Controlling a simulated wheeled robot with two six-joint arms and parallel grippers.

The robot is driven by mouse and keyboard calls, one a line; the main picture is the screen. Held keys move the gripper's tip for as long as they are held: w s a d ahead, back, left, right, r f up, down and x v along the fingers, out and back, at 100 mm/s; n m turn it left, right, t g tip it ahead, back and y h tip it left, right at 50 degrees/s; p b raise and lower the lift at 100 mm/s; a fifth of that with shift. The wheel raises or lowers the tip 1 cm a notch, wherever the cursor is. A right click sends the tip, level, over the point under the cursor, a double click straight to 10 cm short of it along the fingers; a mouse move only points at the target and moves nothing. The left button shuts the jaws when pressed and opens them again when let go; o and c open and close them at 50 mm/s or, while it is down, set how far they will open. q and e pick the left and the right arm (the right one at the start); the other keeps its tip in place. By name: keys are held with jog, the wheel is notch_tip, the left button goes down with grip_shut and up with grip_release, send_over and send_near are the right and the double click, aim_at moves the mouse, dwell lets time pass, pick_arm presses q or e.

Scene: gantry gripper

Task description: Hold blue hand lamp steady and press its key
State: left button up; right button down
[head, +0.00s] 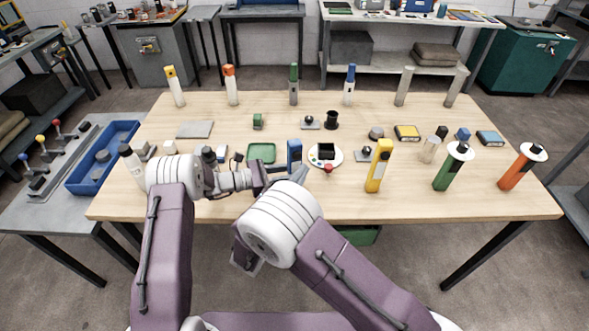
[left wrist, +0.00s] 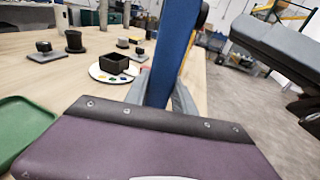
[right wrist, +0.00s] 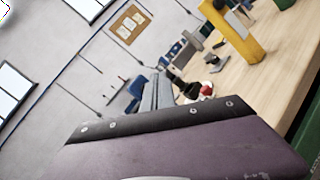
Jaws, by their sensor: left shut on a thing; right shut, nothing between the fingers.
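The blue hand lamp (head: 294,152) stands upright near the table's front edge, in the middle of the head view. My left gripper (head: 284,168) is shut on its body from the left. In the left wrist view the lamp's blue body (left wrist: 172,55) rises between the grey fingers, its top cut off by the frame. My right gripper (head: 299,174) is shut and empty, close to the lamp on the near right side. In the right wrist view its closed fingers (right wrist: 157,92) point past the lamp's blue part (right wrist: 137,88).
A white round plate (head: 338,160) with a black box stands right of the lamp, near a red knob (head: 328,169). A yellow hand lamp (head: 379,165) stands further right. A green tray (head: 262,153) lies behind my left gripper.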

aim_at(297, 166)
jog(key=shift+w+a, duration=0.2)
jog(key=shift+w, duration=0.4)
jog(key=shift+w+a, duration=0.15)
jog(key=shift+w, duration=0.4)
dwell(1.1)
jog(key=shift+w+a, duration=0.15)
jog(key=shift+w, duration=0.3)
jog(key=shift+s, duration=0.15)
jog(key=s+d, duration=0.2)
jog(key=s, duration=0.4)
jog(key=shift+s, duration=0.2)
dwell(0.5)
